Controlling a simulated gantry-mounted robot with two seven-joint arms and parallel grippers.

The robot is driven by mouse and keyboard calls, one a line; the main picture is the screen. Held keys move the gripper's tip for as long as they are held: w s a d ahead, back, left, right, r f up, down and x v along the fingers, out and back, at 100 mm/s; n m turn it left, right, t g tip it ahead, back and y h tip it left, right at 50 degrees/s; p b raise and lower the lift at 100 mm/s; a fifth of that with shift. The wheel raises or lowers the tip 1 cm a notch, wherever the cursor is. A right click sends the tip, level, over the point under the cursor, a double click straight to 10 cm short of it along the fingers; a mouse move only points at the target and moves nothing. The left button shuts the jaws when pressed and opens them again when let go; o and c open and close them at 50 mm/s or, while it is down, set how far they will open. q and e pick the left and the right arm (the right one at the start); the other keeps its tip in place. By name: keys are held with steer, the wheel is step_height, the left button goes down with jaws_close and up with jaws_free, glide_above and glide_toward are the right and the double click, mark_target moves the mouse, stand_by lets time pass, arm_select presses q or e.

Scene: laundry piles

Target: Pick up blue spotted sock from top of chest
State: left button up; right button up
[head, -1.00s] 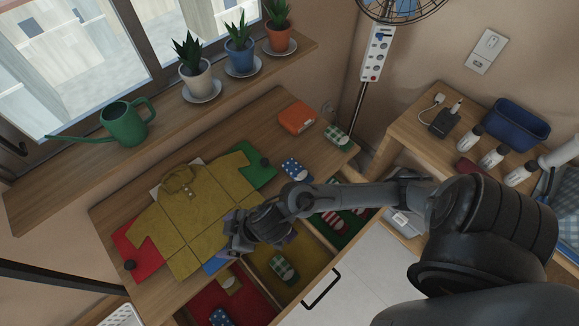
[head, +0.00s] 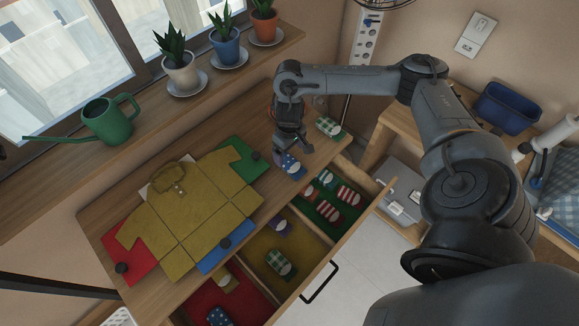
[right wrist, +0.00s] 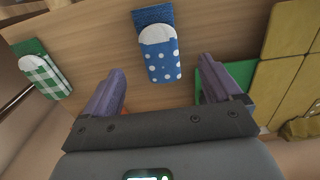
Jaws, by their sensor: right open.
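The blue spotted sock (head: 292,166) lies on the wooden chest top (head: 262,122), right of the folded shirt. It is blue with white dots and a pale patch. My right gripper (head: 293,152) is just above and beside it, pointing down. In the right wrist view the blue spotted sock (right wrist: 162,54) lies ahead of and between the two open fingers (right wrist: 165,88), with nothing held. My left gripper is not in view.
A green checked sock (head: 328,127) lies right of the spotted one. The mustard shirt (head: 190,215) lies on coloured folding boards at left. The open drawer below holds several socks in red, mustard and green compartments (head: 325,228). Potted plants and a watering can (head: 107,120) stand on the sill.

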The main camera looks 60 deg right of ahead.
mark_target(289, 162)
steer(key=shift+w+d+f+b, duration=0.1)
steer(key=shift+f+b, duration=0.5)
steer(key=shift+f, duration=1.15)
steer(key=shift+w+f+b, duration=0.1)
steer(key=shift+f+b, duration=0.5)
steer(key=shift+f, duration=1.15)
steer(key=shift+c, duration=0.9)
steer(key=c, duration=0.9)
